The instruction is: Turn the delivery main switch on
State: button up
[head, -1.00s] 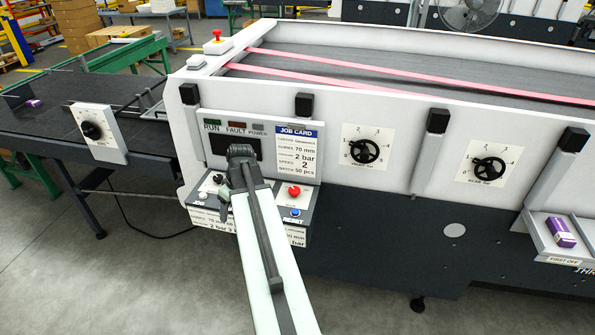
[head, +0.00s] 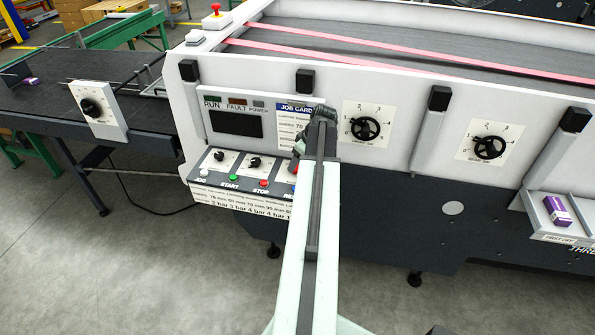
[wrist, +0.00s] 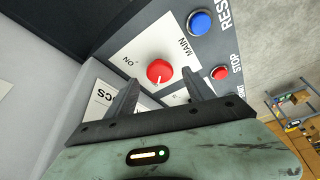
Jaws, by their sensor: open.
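The main switch (wrist: 160,72) is a round red knob on a white plate marked MAIN and ON in the wrist view. A short pale mark shows on its lower edge, away from the ON lettering. My gripper (wrist: 162,80) is open, with one dark finger on each side of the knob in the picture; I cannot tell whether they touch it. In the head view my arm (head: 318,215) reaches to the right end of the control panel (head: 213,190) and hides the main switch.
A blue reset button (wrist: 200,22) and a red stop button (wrist: 220,73) sit close to the knob. The job card (head: 290,125) and a black display (head: 235,123) are above the panel. Handwheels (head: 366,129) are to the right on the machine's side.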

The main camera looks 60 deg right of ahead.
jog(key=b+x, duration=0.1)
jog(key=x, duration=0.1)
jog(key=shift+f, duration=0.4)
jog(key=shift+w+r, duration=0.1)
jog(key=shift+r, duration=0.05)
jog(key=shift+c, duration=0.3)
